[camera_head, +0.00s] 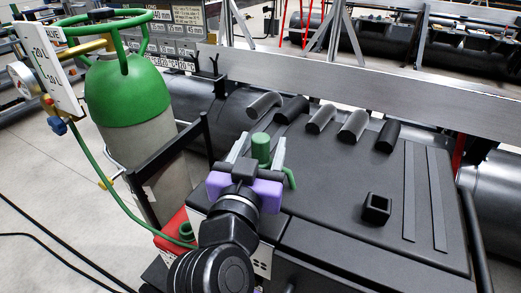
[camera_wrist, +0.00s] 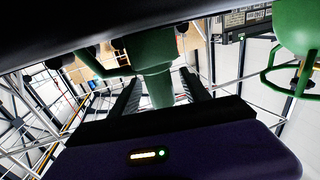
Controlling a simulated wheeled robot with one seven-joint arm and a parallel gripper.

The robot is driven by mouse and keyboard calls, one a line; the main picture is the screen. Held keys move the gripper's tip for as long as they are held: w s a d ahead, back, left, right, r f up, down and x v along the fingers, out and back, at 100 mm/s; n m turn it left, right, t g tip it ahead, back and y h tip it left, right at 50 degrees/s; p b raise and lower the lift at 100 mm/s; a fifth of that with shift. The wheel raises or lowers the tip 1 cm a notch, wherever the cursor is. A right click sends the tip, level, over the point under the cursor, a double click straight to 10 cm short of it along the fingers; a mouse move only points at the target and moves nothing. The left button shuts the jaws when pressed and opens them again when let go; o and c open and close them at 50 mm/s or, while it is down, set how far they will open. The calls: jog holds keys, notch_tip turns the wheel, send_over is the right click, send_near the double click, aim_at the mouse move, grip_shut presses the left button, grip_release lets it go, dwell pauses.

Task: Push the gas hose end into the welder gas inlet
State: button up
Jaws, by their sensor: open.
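The green gas hose (camera_head: 110,183) runs from the regulator down to a coil beside the red block. A thick green cylindrical piece, apparently the hose end (camera_head: 261,147), stands upright over the dark machine top, with a green bend to its right. My gripper (camera_head: 260,138) has a purple body and two grey fingers, open on either side of this piece. In the wrist view the green piece (camera_wrist: 155,75) lies between the two dark fingers (camera_wrist: 159,88). Whether they touch it I cannot tell. I cannot make out the welder gas inlet.
A gas cylinder (camera_head: 137,100) with a green guard stands at the left, with a gauge and sign. A dark housing (camera_head: 340,215) with several stubby cylinders (camera_head: 320,119) fills the right. A black post frame (camera_head: 165,160) stands left of my gripper. A red block (camera_head: 172,232) lies below it.

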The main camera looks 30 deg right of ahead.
grip_shut()
jog(key=shift+r, duration=0.15)
